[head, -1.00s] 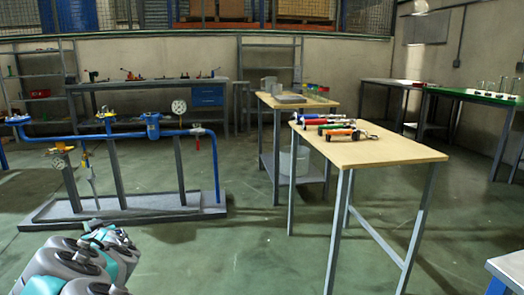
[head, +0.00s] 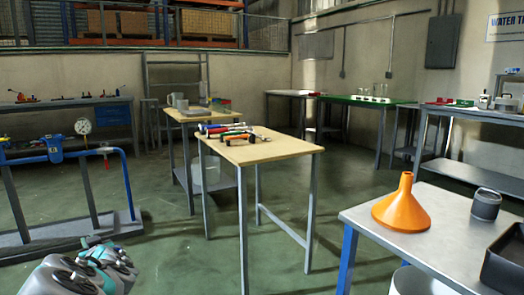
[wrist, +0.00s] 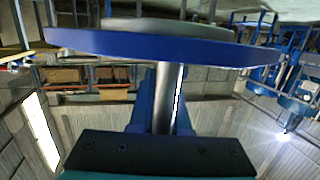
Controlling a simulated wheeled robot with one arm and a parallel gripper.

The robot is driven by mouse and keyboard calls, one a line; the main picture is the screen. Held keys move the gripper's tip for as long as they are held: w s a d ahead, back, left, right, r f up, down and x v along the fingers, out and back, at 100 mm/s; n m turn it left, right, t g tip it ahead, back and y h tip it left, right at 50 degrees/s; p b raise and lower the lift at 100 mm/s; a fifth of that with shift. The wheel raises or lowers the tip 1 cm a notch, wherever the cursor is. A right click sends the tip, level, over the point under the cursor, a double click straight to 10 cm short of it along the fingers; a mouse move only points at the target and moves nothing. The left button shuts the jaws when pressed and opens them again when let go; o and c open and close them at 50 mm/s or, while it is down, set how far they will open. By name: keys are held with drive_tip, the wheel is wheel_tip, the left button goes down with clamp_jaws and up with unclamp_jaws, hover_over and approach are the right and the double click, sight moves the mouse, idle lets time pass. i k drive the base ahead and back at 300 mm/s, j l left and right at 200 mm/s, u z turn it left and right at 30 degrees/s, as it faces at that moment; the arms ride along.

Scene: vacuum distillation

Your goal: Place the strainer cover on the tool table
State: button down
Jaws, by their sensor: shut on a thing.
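In the wrist view a wide blue disc with a grey upper part, which looks like the strainer cover (wrist: 150,45), is seen edge-on across the picture. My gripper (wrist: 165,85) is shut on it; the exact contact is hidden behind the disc. The cover does not show in the head view. The tool table (head: 280,151) has a pale wooden top and grey legs and stands ahead near the middle. Several hand tools (head: 230,133) with coloured handles lie on its far left part; its right and front part is bare.
A grey table (head: 375,225) with an orange funnel (head: 402,208), a dark round cup (head: 486,204) and a black tray (head: 505,262) stands near right. The blue pipe rig (head: 128,180) is at left. The green floor before the tool table is clear.

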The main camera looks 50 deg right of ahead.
sight(266, 152)
drive_tip(key=z, duration=1.35)
